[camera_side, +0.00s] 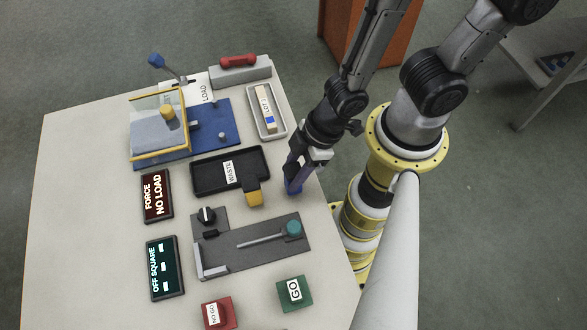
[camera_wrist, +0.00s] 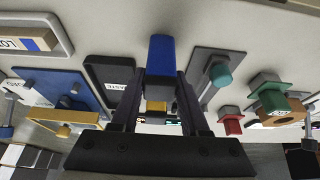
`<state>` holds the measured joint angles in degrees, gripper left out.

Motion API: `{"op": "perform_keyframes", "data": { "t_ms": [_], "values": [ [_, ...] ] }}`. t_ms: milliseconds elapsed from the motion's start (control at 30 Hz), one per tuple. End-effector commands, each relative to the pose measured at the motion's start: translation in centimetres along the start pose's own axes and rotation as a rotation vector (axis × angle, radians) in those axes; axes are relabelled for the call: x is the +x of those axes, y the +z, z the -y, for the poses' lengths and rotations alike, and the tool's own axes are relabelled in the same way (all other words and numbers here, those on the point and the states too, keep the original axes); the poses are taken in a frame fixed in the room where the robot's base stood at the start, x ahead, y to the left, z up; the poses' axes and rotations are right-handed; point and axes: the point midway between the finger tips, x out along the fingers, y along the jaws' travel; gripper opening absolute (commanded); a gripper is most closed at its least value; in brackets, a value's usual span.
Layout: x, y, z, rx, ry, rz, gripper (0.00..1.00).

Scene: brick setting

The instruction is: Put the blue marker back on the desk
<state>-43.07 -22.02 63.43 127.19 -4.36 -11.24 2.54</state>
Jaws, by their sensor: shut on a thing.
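The blue marker (camera_side: 293,188) is between the fingers of my gripper (camera_side: 298,170), near the right edge of the pale desk (camera_side: 90,210). In the wrist view the blue marker (camera_wrist: 160,55) shows as a blue block between the two dark fingers of my gripper (camera_wrist: 160,78). My gripper is shut on it and points down. The fingers hide part of the marker. I cannot tell whether its lower end touches the desk.
A grey plate with a teal knob (camera_side: 292,229) and a green GO button (camera_side: 295,291) are in front. Bare desk surrounds the marker.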

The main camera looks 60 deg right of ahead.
Motion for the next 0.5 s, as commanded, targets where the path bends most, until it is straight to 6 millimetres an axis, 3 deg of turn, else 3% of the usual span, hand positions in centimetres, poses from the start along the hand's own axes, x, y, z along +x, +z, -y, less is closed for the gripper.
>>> {"op": "perform_keyframes", "data": {
  "t_ms": [100,133,300,500],
  "values": [
    [0.28,0.13,0.0,0.0,0.0,0.001,0.09],
    [0.32,0.17,0.0,0.0,0.0,0.002,0.47],
    [0.27,0.13,0.01,0.0,0.0,0.001,0.75],
    [0.26,0.12,0.01,0.0,0.0,0.001,0.75]
  ]
}}
